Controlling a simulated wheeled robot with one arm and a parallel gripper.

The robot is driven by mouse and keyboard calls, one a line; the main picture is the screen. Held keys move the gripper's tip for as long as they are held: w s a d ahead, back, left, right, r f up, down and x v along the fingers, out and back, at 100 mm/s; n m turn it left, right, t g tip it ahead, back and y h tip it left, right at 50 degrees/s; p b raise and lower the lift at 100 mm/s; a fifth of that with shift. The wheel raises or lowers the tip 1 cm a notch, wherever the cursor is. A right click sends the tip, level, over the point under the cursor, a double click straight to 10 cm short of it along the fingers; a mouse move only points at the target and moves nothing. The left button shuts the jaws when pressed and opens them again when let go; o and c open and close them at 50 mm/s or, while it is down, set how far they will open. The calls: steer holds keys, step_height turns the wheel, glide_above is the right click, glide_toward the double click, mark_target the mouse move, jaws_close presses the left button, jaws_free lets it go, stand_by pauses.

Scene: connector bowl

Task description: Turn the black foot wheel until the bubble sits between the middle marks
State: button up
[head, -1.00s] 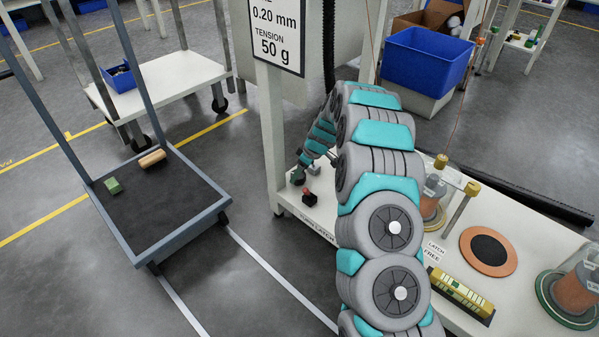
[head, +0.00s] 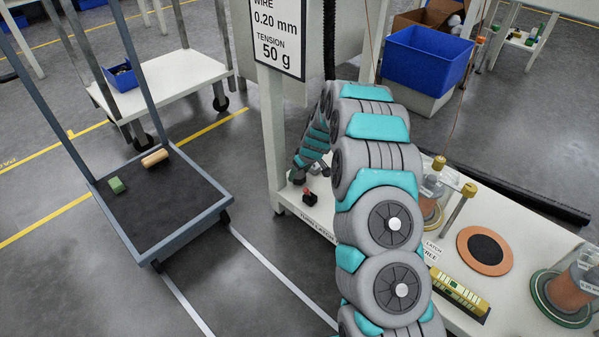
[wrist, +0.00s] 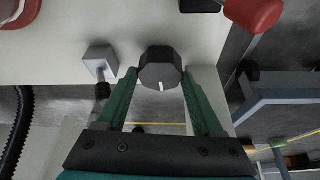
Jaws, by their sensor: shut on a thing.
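The black foot wheel (wrist: 160,70) is a faceted knob with a white line on its face, seen in the upper middle of the wrist view. My gripper (wrist: 159,78) has its two green fingers on either side of the wheel, shut on it. In the head view my arm's far end is small and the wheel cannot be made out. A yellow-green level vial (head: 459,291) lies on the white bench (head: 520,225) at the lower right. Its bubble is too small to place against the marks.
A grey square-headed part (wrist: 99,60) stands left of the wheel. A red knob (wrist: 254,12) is at upper right, also in the head view (head: 309,193). Wire spools (head: 573,292) and an orange disc (head: 485,250) stand on the bench. A dark cart (head: 160,205) stands left.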

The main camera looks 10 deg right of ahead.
steer(key=o, duration=1.4)
steer(key=shift+p+v, duration=0.35)
steer(key=shift+v, duration=3.55)
